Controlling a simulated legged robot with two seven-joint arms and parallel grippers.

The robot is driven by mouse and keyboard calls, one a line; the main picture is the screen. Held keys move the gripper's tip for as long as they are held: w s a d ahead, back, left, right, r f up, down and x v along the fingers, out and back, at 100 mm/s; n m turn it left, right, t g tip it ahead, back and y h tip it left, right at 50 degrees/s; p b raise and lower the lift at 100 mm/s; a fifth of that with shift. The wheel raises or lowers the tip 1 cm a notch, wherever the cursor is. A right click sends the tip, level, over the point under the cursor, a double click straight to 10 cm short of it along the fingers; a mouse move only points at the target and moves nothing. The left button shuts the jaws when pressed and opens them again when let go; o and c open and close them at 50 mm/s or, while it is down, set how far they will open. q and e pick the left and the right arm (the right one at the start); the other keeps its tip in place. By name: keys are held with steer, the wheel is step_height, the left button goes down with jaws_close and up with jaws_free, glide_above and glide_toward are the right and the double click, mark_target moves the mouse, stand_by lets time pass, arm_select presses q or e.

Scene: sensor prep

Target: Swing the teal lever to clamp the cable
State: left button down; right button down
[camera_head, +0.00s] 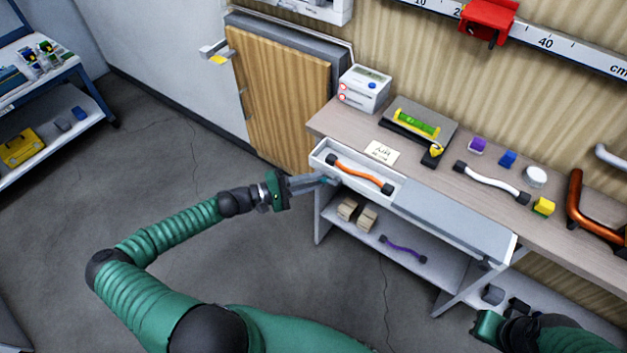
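An orange cable (360,174) with black ends lies in the open white tray (318,156) at the front left of the bench.
A grey cover (450,218) adjoins the tray on the right. A level (418,122), a white cable (490,182) and small blocks lie on the bench (345,125). Boxes (367,218) and a purple cable (402,249) are on the shelf below. The floor left is clear.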

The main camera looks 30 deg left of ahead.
arm_select(q)
steer(key=shift+r+m+g+y+p, duration=0.45)
steer(key=shift+r+m+p, duration=0.4)
steer(key=shift+p, duration=0.8)
steer(key=shift+r+m+y+p, duration=0.1)
steer(key=shift+m+y+p, duration=0.15)
steer(key=shift+p, duration=0.1)
steer(key=shift+g, duration=0.25)
steer(key=shift+f, duration=0.2)
steer(key=c, duration=1.7)
jaws_free()
steer(key=v, duration=1.6)
steer(key=shift+s+a+b, duration=0.2)
steer(key=shift+s+b, duration=0.15)
steer(key=shift+b, duration=0.05)
